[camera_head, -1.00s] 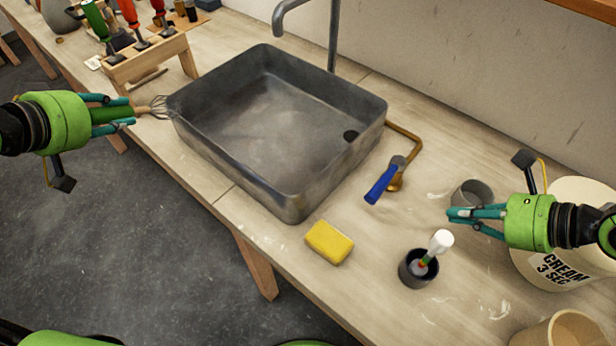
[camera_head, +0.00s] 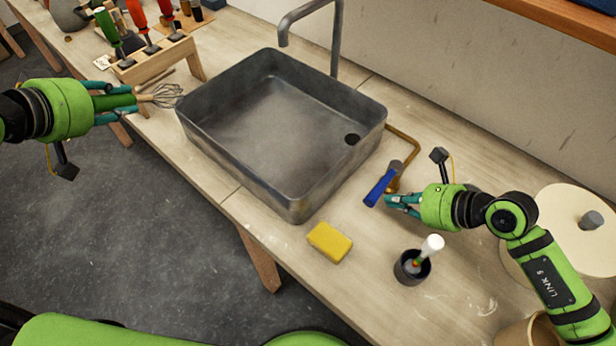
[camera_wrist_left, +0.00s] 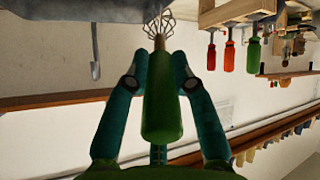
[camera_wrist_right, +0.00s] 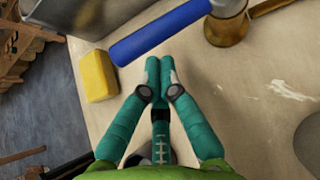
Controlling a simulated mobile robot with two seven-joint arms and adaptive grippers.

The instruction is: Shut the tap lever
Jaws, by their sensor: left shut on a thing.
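The tap lever has a blue handle (camera_head: 378,187) on a brass tap body (camera_head: 394,184), right of the sink; it points toward the table's front, angled left. The right wrist view shows the blue handle (camera_wrist_right: 160,32) just beyond the fingertips, beside the brass body (camera_wrist_right: 228,28). My right gripper (camera_head: 388,200) has its fingertips together and empty (camera_wrist_right: 159,68), close to the handle; whether they touch is unclear. My left gripper (camera_head: 136,100) is shut on the green handle of a whisk (camera_wrist_left: 162,110), left of the sink.
A grey sink (camera_head: 285,190) with a faucet (camera_head: 336,40) fills the middle. A yellow sponge (camera_head: 330,242) and a dark cup with a white-headed tool (camera_head: 412,268) lie in front. A large white tub (camera_head: 570,215) stands at right. A tool rack (camera_head: 150,58) is back left.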

